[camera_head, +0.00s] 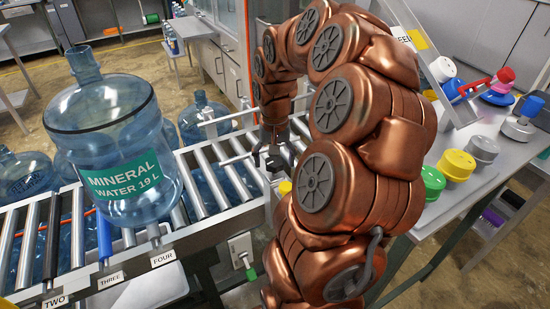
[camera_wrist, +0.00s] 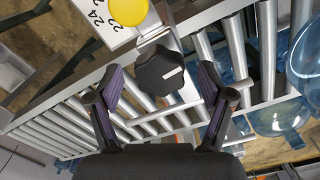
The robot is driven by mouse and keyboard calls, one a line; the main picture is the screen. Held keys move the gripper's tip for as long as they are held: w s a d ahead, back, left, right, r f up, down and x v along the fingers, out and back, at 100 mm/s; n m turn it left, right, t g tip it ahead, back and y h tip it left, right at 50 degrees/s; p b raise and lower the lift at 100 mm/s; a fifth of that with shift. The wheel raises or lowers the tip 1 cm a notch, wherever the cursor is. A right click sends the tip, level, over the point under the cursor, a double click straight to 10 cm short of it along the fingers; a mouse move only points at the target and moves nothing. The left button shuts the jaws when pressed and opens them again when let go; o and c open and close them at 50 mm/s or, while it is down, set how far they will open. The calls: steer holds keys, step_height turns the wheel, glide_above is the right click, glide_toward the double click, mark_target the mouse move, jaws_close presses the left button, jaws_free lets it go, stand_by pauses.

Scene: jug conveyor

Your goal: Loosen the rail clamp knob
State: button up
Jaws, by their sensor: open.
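The clamp knob (camera_wrist: 160,68), black and lobed with a white mark on its face, shows in the wrist view at the end of a metal bracket over the conveyor. My gripper (camera_wrist: 161,80) is open, with one finger to the left of the knob and one to its right. Both fingers look apart from the knob; how far it is in depth I cannot tell. In the head view my gripper (camera_head: 273,158) points down at the conveyor's right end, and I cannot make out the knob there. A guide rail (camera_head: 230,117) crosses above the rollers.
A large blue water jug (camera_head: 118,150) stands on the roller conveyor (camera_head: 235,212) at left, with more jugs behind. A yellow button (camera_wrist: 128,11) sits beside a numbered plate near the knob. A table (camera_head: 440,205) with coloured caps stands at right.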

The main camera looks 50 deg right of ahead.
mark_target(274, 161)
steer(key=c, duration=1.2)
steer(key=shift+o, duration=0.2)
steer(key=shift+f+n+b, duration=0.2)
steer(key=shift+n+b, duration=1)
steer(key=shift+b, duration=0.05)
steer(key=shift+r+n+b, duration=0.15)
steer(key=shift+n+b, duration=0.4)
steer(key=shift+n, duration=0.65)
steer(key=o, duration=1.2)
steer(key=shift+c, duration=0.2)
steer(key=shift+r, duration=0.1)
step_height(274, 161, up, 12)
